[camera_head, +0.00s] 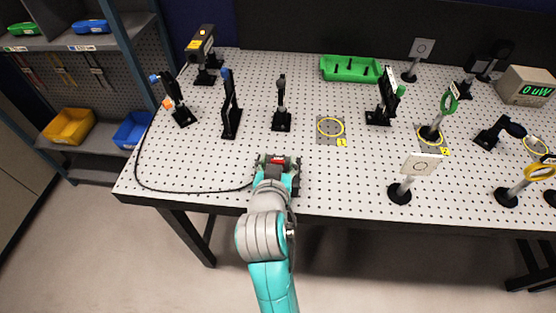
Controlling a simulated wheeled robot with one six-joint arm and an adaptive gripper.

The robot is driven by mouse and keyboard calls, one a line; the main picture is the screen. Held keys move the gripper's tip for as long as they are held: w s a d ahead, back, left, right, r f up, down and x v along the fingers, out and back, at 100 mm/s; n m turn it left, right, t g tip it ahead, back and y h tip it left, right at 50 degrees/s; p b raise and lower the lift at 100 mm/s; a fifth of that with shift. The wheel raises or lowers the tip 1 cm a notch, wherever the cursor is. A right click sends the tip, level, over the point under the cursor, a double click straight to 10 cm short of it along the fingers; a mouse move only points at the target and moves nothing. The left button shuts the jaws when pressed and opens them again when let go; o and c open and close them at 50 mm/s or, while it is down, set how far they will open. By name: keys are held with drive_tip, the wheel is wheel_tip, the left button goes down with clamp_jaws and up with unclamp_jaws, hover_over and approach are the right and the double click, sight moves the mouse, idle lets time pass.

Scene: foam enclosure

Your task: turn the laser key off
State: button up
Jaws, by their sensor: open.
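The laser (201,42) is a dark housing on a post at the back left of the table, with an orange light showing on it. A black cable (190,191) runs from near it, along the left edge, to a dark box (296,184) at the front edge. My gripper (278,163) is over this box and covers most of it. A small red part shows near the fingertips; I cannot tell whether it belongs to the box. The key itself cannot be made out. My gripper is open, and contact cannot be judged.
The perforated table (230,165) carries several optics mounts, with a white card on a stand (421,168) right of my gripper. A green tray (350,69) lies at the back. The meter (527,87) at the far right reads 0 uW. A shelf (75,40) stands left.

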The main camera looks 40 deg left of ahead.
drive_tip(key=shift+w+a+f, duration=0.15)
drive_tip(key=shift+w+a, duration=0.05)
drive_tip(key=shift+w, duration=0.05)
clamp_jaws()
